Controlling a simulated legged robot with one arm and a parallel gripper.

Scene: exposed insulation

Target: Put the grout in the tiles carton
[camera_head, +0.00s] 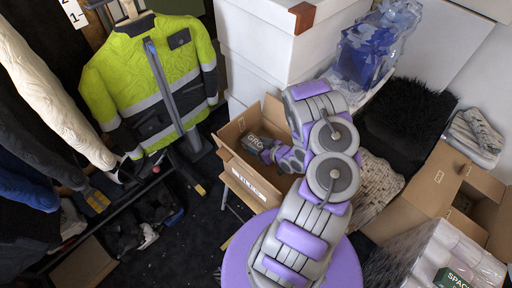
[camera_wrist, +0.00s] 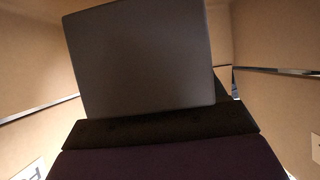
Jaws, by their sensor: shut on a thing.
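The tiles carton (camera_head: 257,185) is an open brown cardboard box with a white label on its front, near the middle of the head view. My gripper (camera_head: 268,152) reaches down into its opening. It is shut on the grout (camera_head: 254,142), a dark grey pack with pale lettering, which shows inside the carton near its back left wall. In the wrist view the grout (camera_wrist: 142,60) is a plain dark face beyond the dark gripper edge (camera_wrist: 160,128). Carton walls (camera_wrist: 275,40) rise on both sides. The grout's underside is hidden, so I cannot tell whether it touches the carton floor.
White boxes (camera_head: 265,45) are stacked behind the carton. A yellow-green jacket (camera_head: 150,75) hangs at the left. Another open carton (camera_head: 440,190) and wrapped white rolls (camera_head: 440,255) stand at the right.

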